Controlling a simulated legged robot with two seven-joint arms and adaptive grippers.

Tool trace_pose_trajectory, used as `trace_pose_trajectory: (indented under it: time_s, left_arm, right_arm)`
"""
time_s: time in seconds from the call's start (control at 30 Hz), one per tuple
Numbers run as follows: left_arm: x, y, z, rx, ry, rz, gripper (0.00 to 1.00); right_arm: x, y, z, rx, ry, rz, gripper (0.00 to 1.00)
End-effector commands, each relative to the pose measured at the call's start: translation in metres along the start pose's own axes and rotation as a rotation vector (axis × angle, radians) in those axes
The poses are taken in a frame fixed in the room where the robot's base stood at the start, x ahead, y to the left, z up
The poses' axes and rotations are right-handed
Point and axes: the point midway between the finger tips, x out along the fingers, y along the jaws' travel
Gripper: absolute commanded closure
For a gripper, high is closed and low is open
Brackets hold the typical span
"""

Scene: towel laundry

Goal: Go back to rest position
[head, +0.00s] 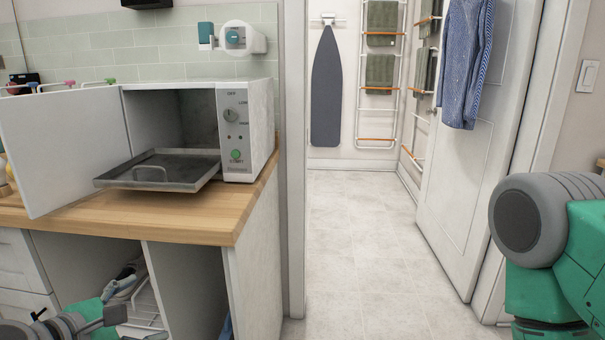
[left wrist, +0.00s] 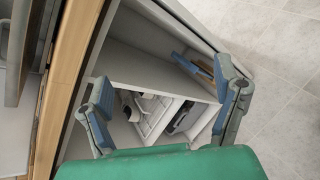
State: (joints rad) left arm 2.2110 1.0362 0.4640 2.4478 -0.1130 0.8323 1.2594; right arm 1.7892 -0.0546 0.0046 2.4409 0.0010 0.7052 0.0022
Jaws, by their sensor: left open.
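My left gripper (head: 110,318) is at the lower left of the head view, partly cut off by the bottom edge. It is low in front of the open shelf space under the wooden counter. In the left wrist view the left gripper (left wrist: 162,85) has its two blue-grey fingers spread wide with nothing between them. Beyond the fingers are the open cabinet compartments (left wrist: 150,60). My right arm (head: 545,250) shows at the right edge of the head view; its gripper is outside the picture.
A white oven (head: 248,130) with its door open and a metal tray (head: 170,172) pulled out stands on the wooden counter (head: 225,215). A doorway leads to a tiled floor (head: 360,240), which is clear. An open white door (head: 480,160) stands at right, with a striped blue shirt (head: 465,60).

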Motion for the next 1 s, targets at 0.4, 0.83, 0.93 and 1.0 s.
trace_pose_trajectory:
  time_s: [0.4,0.83,0.93,1.0]
  left_arm:
    - [-0.043,-0.219,-0.124,1.166,0.062,-0.766,0.17]
    - [-0.117,-0.276,-0.201,1.895,-0.227,-1.260,0.17]
    - [-0.119,-0.277,-0.203,1.915,-0.240,-1.273,0.17]
    - [-0.119,-0.277,-0.203,1.915,-0.240,-1.272,0.17]
  right_arm:
    - [-0.008,0.000,-0.001,0.000,0.000,0.000,0.60]
    - [-0.012,0.000,-0.001,0.000,0.000,0.000,0.60]
    - [-0.012,0.000,-0.001,0.000,0.000,0.000,0.60]
    - [-0.012,0.000,-0.001,0.000,0.000,0.000,0.60]
